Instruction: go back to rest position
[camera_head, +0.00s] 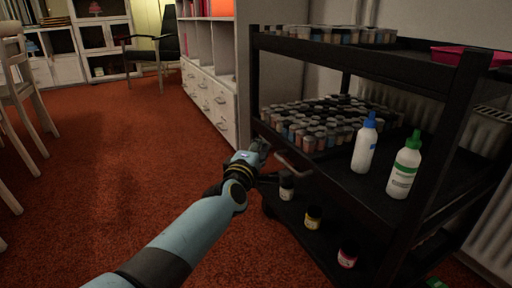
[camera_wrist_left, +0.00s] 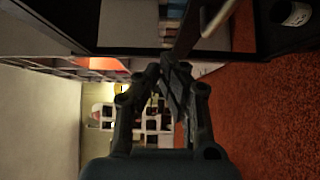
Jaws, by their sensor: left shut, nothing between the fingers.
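My left gripper (camera_head: 262,148) reaches in from the bottom of the head view. It is beside the near left side of a black shelf cart (camera_head: 441,150). In the left wrist view the fingertips (camera_wrist_left: 166,64) are together, with nothing seen between them. A thin rod or handle (camera_head: 293,168) is close by the gripper at the cart; I cannot tell whether they touch. My right gripper is in neither view.
The cart holds many small jars (camera_head: 318,128), a blue-capped bottle (camera_head: 363,148) and a green-capped bottle (camera_head: 404,172). Lower jars include a yellow-labelled one (camera_head: 313,217). A white cabinet (camera_head: 209,92) stands behind. The red carpet (camera_head: 110,160) at left is open, with chairs (camera_head: 20,100) at its edge.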

